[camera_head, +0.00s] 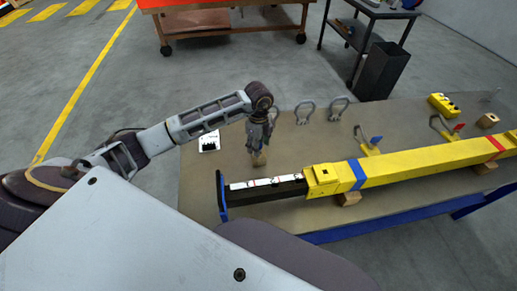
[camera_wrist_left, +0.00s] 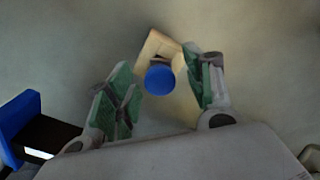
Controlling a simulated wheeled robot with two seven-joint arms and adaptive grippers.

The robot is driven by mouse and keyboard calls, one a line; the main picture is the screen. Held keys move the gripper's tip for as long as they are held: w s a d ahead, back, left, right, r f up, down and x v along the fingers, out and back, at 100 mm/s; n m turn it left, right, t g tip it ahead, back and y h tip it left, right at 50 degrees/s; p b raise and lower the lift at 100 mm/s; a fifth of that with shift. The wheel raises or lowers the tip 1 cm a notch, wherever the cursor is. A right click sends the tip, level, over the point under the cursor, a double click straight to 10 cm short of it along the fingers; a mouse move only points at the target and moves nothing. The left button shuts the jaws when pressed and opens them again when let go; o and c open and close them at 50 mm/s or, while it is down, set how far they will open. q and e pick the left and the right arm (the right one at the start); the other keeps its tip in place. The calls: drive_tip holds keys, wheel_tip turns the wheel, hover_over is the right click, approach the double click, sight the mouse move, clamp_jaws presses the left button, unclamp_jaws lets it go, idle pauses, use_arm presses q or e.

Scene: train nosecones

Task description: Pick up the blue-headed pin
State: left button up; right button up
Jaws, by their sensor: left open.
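The blue-headed pin shows in the left wrist view as a round blue head (camera_wrist_left: 160,80). Its head is above a small wooden block (camera_wrist_left: 159,43), and its shaft is mostly hidden below the head. My left gripper (camera_head: 259,147) is open and points down over the block on the table. In the left wrist view its two green-padded fingers stand on either side of the blue head. The head looks nearer the right finger; I cannot tell whether they touch. In the head view the gripper hides the pin. My right gripper is not in view.
A long yellow beam (camera_head: 420,162) with a black end (camera_head: 268,191) and blue end plate (camera_head: 222,196) lies right of the gripper. Grey shackles (camera_head: 304,112) stand behind it. A white holder with black pieces (camera_head: 209,142) is to its left. Bare table (camera_head: 202,185) lies between.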

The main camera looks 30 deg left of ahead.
use_arm(q)
drive_tip(key=shift+f, duration=0.3)
drive_tip(key=shift+c, duration=0.2)
clamp_jaws()
idle(0.3)
wheel_tip(320, 180, up, 10)
drive_tip(key=shift+b, duration=0.55)
idle(0.5)
drive_tip(key=shift+r, duration=0.1)
